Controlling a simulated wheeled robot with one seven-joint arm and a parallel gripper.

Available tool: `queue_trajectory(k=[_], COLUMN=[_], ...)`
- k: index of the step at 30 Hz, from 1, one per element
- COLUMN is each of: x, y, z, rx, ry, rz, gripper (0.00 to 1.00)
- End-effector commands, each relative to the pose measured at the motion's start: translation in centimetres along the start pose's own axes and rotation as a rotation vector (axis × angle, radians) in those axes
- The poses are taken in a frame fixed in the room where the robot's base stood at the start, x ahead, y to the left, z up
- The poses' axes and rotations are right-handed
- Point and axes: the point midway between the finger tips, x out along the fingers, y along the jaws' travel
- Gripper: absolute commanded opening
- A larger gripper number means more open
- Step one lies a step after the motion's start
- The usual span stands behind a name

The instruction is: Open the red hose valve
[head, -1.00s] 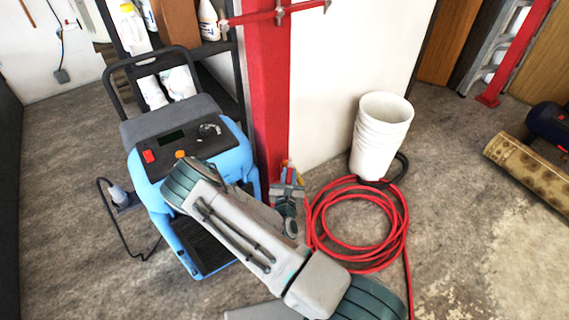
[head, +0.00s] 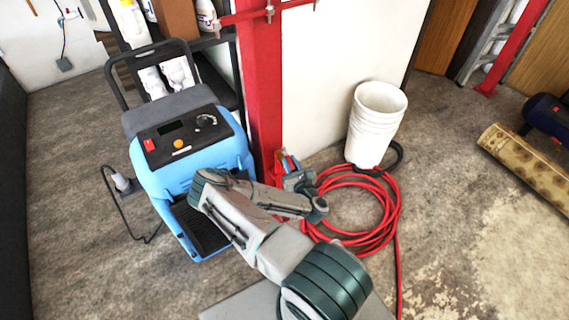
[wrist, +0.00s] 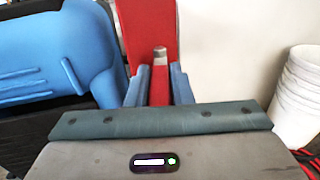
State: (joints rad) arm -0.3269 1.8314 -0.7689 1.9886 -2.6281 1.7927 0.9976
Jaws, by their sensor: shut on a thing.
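The red valve lever (wrist: 159,90) stands between the two blue fingers of my gripper (wrist: 161,86) in the wrist view, with a grey metal piece at its far end. The fingers are shut on the lever. In the head view my gripper (head: 289,164) is low beside the foot of the red post (head: 262,90). The valve body is mostly hidden there by my gripper and wrist. How far the lever is turned cannot be told.
A blue machine (head: 190,150) stands close on the left. A coiled red hose (head: 375,236) lies on the floor to the right, by a stack of white buckets (head: 376,125). A rolled rug (head: 525,167) lies far right. Open floor is between.

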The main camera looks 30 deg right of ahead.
Motion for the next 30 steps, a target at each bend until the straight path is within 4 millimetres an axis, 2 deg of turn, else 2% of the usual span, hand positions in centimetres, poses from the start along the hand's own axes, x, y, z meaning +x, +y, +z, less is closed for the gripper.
queue_trajectory(k=[8,9,11,12,20,23,26,30], x=[0.0,0.0,0.0,0.0,0.0,-0.6,-2.0,-5.1], y=[0.1,0.1,0.1,0.1,0.1,0.1,0.0,0.0], z=[0.0,0.0,0.1,0.1,0.0,-0.1,-0.1,-0.2], rx=[-0.001,-0.001,-0.001,-0.001,-0.001,-0.002,-0.001,-0.003], ry=[-0.002,-0.002,-0.002,-0.002,-0.001,0.000,0.002,0.005], rz=[0.001,0.001,0.001,0.001,0.000,-0.001,-0.002,-0.003], gripper=[0.00,0.23,0.39,0.42,0.42,0.42,0.42,0.42])
